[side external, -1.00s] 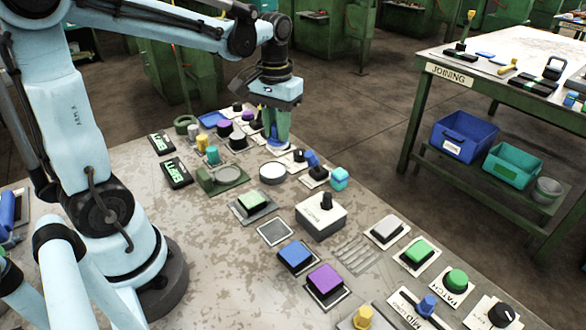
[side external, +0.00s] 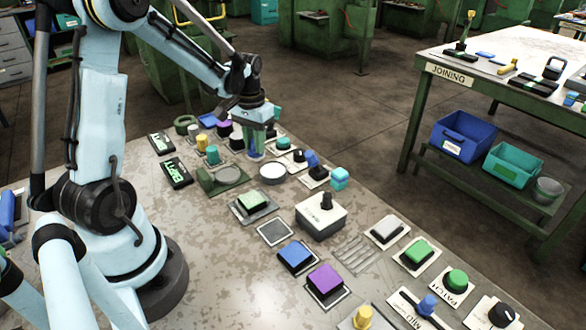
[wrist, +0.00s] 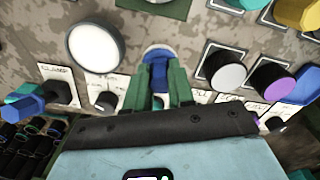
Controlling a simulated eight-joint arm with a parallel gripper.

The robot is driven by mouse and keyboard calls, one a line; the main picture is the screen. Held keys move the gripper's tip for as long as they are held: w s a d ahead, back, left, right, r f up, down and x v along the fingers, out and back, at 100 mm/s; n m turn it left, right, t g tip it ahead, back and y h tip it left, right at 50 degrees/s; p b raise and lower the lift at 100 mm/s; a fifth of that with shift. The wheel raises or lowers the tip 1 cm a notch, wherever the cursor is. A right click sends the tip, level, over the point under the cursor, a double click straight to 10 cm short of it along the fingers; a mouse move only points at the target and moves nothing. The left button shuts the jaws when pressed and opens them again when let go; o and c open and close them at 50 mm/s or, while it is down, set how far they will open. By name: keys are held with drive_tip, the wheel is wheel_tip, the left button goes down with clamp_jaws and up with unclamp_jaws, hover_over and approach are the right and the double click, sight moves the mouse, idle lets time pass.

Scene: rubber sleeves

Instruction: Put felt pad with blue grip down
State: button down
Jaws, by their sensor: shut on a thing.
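My gripper (side external: 255,153) is over the far part of the worktop, fingers pointing down. In the wrist view its two green fingers (wrist: 159,92) are shut on the blue grip (wrist: 157,72) of the felt pad. The pad's pale, rounded edge (wrist: 157,48) shows just beyond the fingertips; the rest is hidden by the grip and fingers. In the side view the pad is small under the fingers, and I cannot tell whether it touches the worktop.
A white round disc (side external: 272,173) lies close to the gripper, also in the wrist view (wrist: 95,47). A teal knob (side external: 284,143) and several other knobs crowd around. Bare worktop (side external: 215,235) is at front left.

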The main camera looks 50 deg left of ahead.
drive_tip(key=shift+f, duration=0.35)
drive_tip(key=shift+f, duration=0.1)
drive_tip(key=c, duration=1)
unclamp_jaws()
wheel_tip(320, 180, up, 12)
drive_tip(key=s+d+m+t, duration=0.1)
drive_tip(key=s+d+t, duration=0.1)
drive_tip(key=d, duration=0.4)
drive_tip(key=s+d+m+t, duration=0.2)
drive_tip(key=d, duration=0.4)
drive_tip(key=s+d+m+t, duration=0.1)
drive_tip(key=d+t, duration=0.2)
drive_tip(key=d, duration=0.4)
drive_tip(key=shift+s+m, duration=0.3)
drive_tip(key=shift+s, duration=0.1)
